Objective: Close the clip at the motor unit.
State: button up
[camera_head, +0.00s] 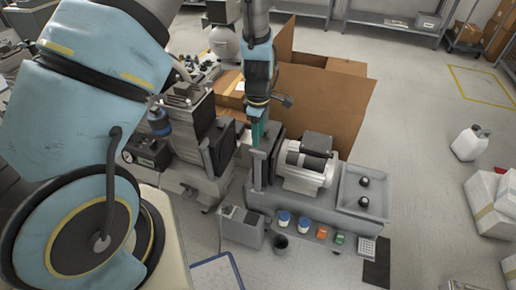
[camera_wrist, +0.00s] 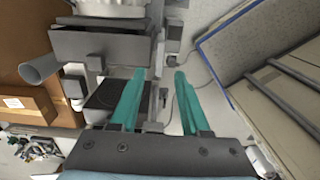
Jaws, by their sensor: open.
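The motor unit (camera_head: 308,168), a pale ribbed motor with a dark top, sits on a grey bench in the head view. A grey upright post (camera_head: 260,168) stands at the bench's left end. My gripper (camera_head: 257,140) points down just above this post, left of the motor. In the wrist view my gripper (camera_wrist: 158,74) shows two teal fingers apart, with nothing held between them. Grey metal brackets (camera_wrist: 158,50) lie beyond the fingertips; whether they touch cannot be told. I cannot make out the clip or its state for certain.
A grey tray (camera_head: 350,195) with two black knobs lies right of the motor. Small jars and coloured blocks (camera_head: 321,233) line the bench front. A large cardboard box (camera_head: 325,105) stands behind. A dark-sided machine (camera_head: 215,140) is close left. Open floor lies to the right.

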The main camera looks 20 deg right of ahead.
aim_at(258, 152)
notch_tip(258, 152, down, 7)
jog(key=shift+r+p, duration=0.2)
jog(key=shift+p, duration=0.1)
grip_shut()
dwell(0.3)
